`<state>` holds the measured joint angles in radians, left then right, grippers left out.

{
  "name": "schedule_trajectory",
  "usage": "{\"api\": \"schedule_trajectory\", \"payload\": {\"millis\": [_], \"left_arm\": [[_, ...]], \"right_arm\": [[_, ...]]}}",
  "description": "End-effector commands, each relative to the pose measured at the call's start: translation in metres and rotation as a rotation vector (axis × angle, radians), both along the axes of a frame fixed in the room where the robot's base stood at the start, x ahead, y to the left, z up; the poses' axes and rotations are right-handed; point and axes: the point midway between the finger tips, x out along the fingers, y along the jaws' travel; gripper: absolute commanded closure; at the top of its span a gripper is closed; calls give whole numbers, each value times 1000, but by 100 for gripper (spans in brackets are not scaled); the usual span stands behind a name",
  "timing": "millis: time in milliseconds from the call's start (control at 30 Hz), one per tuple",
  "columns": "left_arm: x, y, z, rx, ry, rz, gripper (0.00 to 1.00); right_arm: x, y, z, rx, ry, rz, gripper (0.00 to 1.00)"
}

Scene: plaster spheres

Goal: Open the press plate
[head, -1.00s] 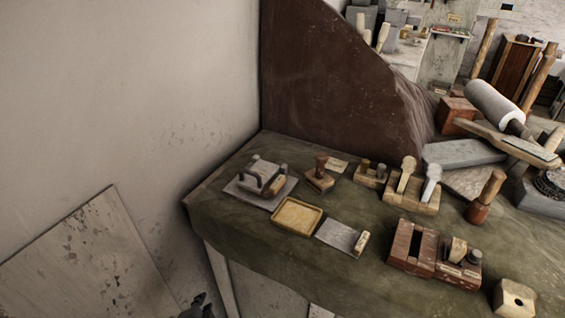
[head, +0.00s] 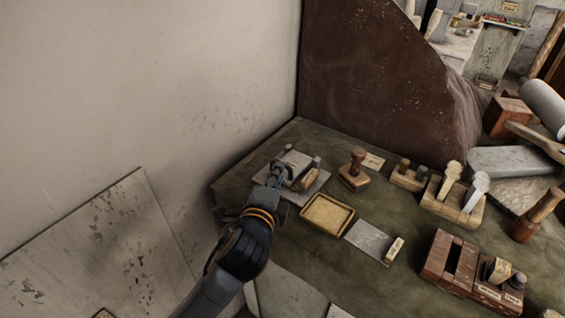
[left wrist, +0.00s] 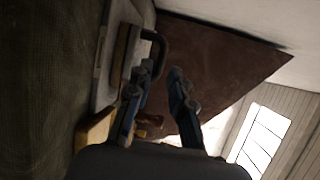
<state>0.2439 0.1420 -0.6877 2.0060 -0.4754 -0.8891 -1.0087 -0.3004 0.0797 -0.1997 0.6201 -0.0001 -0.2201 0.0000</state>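The press (head: 297,161) stands at the table's far left corner, a grey plate on a wider flat grey base (head: 318,184), with a wooden block or grip (head: 310,179) at its front right. My left gripper (head: 277,175) is at the press's left side in the head view and hides part of it. In the left wrist view the fingers (left wrist: 155,98) are spread apart with nothing between them. The press (left wrist: 123,52) shows there beyond the left finger, with a dark curved handle (left wrist: 156,47). I cannot tell whether a finger touches it. My right gripper is not in view.
A shallow yellow tray (head: 327,214), a wooden stamp (head: 354,170) and a grey scraper (head: 370,240) lie near the press. A brown upright panel (head: 380,75) stands behind, and the wall (head: 150,80) is close on the left. Green cloth covers the table.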

Motion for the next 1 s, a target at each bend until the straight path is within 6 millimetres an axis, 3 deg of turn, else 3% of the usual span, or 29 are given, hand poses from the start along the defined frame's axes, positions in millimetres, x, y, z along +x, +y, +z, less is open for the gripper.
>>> {"api": "schedule_trajectory", "payload": {"millis": [100,333,700,800,1000], "left_arm": [[23,-5,-3,0,0,1,79],[48,-11,-9,-2,1,0,79],[53,-12,-10,-2,2,-1,79],[52,-12,-10,-2,2,-1,100],[52,-12,-10,-2,2,-1,100]], "right_arm": [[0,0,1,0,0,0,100],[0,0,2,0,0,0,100],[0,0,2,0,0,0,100],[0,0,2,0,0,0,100],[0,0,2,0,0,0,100]]}}
